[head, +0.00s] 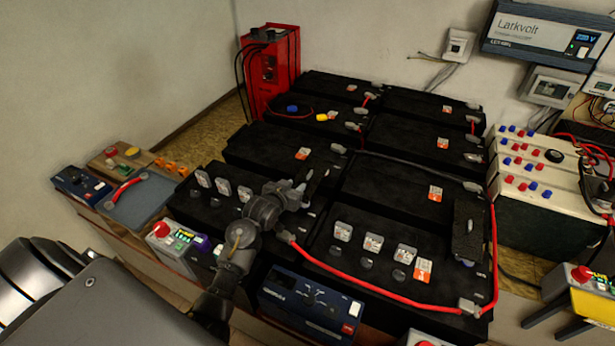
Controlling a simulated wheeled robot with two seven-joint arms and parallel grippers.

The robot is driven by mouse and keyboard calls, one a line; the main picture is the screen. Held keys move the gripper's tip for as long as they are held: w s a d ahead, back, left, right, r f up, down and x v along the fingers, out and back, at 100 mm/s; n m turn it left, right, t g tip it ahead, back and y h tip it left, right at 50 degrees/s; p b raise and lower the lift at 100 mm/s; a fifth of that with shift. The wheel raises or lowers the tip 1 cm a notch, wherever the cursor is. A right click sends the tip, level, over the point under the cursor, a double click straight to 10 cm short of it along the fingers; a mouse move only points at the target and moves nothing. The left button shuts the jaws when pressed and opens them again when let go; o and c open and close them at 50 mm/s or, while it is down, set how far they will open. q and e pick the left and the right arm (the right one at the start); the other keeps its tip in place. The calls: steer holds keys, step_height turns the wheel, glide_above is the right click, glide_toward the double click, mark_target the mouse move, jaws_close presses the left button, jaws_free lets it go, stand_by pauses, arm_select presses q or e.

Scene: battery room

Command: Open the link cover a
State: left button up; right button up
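Large black batteries stand in rows, with flap-like dark covers over some terminals. One dark cover (318,183) is at the right end of the front-left battery (185,212). Another dark speckled cover (468,232) is at the right end of the front-right battery (345,268). No letter shows on either, so I cannot tell which is link cover a. My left gripper (300,190) is over the front-left battery, right beside the nearer cover. Its fingers are small and dark against the black, so contact and opening are unclear. My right gripper is out of view.
A red cable (380,295) runs along the front-right battery. A blue instrument (308,303) and a grey box with a red button (180,245) stand in front. A red charger (270,70) stands behind. A cream-topped unit (530,165) is at the right.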

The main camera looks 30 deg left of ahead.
mark_target(308, 175)
arm_select(q)
steer(key=x, duration=1)
steer(key=shift+w, duration=0.35)
jaws_close()
steer(key=shift+f, duration=0.1)
